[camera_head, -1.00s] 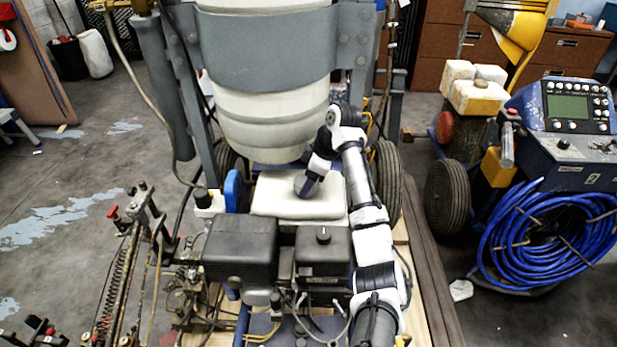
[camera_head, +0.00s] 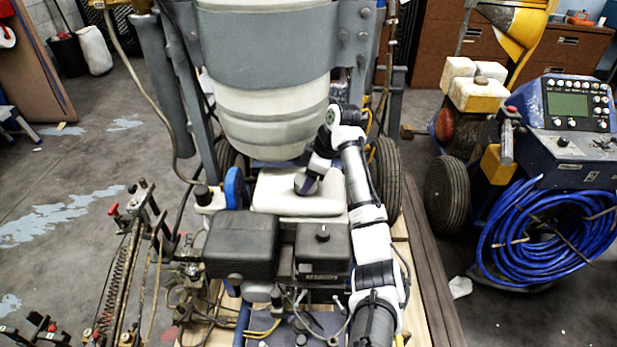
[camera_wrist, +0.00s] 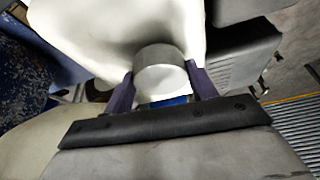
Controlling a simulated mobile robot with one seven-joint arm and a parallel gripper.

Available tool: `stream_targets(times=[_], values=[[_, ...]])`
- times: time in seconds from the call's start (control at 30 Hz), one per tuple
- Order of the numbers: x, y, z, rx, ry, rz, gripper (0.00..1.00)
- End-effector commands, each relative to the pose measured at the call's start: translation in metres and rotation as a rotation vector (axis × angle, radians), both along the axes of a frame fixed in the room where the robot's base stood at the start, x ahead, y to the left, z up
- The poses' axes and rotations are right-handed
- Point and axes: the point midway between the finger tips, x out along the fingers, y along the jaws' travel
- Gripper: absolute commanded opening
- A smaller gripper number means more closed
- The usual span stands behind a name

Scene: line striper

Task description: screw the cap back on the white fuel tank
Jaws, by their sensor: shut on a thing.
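The white fuel tank (camera_head: 285,201) sits in the middle of the striper, behind the black engine covers. In the wrist view the tank (camera_wrist: 110,28) fills the upper part. A round grey-white cap (camera_wrist: 162,75) lies between the two dark purple fingers of my gripper (camera_wrist: 160,88), which is shut on it. In the head view my gripper (camera_head: 303,190) reaches down to the tank's top, and the cap is hidden or too small to make out there. The cap appears at the tank's top surface; I cannot tell whether it is seated on the neck.
A large white drum (camera_head: 268,115) with a grey band stands right behind the tank. Black engine covers (camera_head: 241,245) are in front. A blue machine with a coiled blue hose (camera_head: 550,235) stands at the right. Grey floor is open at the left.

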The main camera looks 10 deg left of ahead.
Motion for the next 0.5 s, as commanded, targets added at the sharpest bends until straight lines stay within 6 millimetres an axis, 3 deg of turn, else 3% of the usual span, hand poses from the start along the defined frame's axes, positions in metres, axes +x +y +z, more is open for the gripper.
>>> stream_targets(times=[0.33,0.5], values=[[-0.0002,0.0002,-0.0023,0.0,0.0,-0.014,0.31],[-0.001,0.0006,0.0012,0.001,0.001,-0.164,0.31]])
